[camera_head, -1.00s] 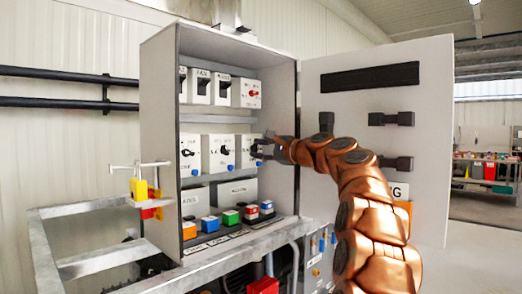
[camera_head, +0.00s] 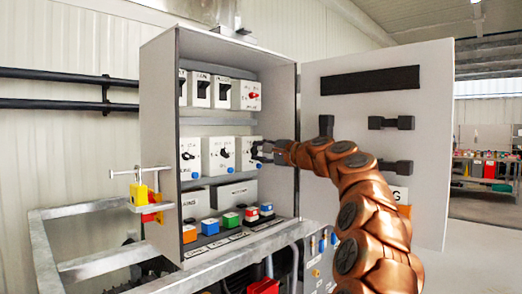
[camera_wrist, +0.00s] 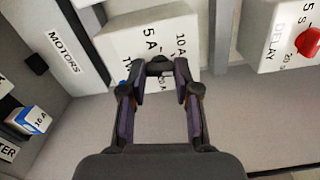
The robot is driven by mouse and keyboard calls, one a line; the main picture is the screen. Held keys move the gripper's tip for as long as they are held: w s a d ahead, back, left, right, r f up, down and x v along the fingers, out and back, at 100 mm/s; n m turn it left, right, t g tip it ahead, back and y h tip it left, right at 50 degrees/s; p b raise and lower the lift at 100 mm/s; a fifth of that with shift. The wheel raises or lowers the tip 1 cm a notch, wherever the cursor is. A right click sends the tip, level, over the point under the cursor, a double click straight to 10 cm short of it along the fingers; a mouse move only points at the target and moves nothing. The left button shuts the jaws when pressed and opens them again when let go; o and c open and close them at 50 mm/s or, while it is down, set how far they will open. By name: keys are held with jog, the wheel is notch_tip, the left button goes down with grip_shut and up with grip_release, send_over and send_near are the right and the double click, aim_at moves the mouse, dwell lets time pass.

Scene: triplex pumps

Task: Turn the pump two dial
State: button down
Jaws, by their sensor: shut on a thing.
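In the head view this is the rightmost box (camera_head: 245,161) of the middle row in the open cabinet. My gripper (camera_wrist: 157,76) reaches it from the right, its two fingers on either side of the knob and shut on it. It also shows in the head view (camera_head: 262,151), where it hides most of the knob. The knob's exact pointing direction is hard to read.
Two similar dial boxes (camera_head: 217,156) stand to the left. A red delay knob (camera_wrist: 307,42) is on a separate box. Coloured buttons (camera_head: 231,219) line the cabinet's bottom. The open cabinet door (camera_head: 350,105) stands behind my arm on the right.

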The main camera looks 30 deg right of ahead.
jog(key=n+b, duration=0.2)
jog(key=n, duration=0.3)
jog(key=shift+f, duration=0.15)
jog(key=n+b, duration=0.1)
jog(key=n, duration=1)
jog(key=shift+n, duration=0.3)
jog(key=c, duration=0.8)
grip_release()
jog(key=shift+c, duration=0.2)
jog(key=shift+s, duration=0.1)
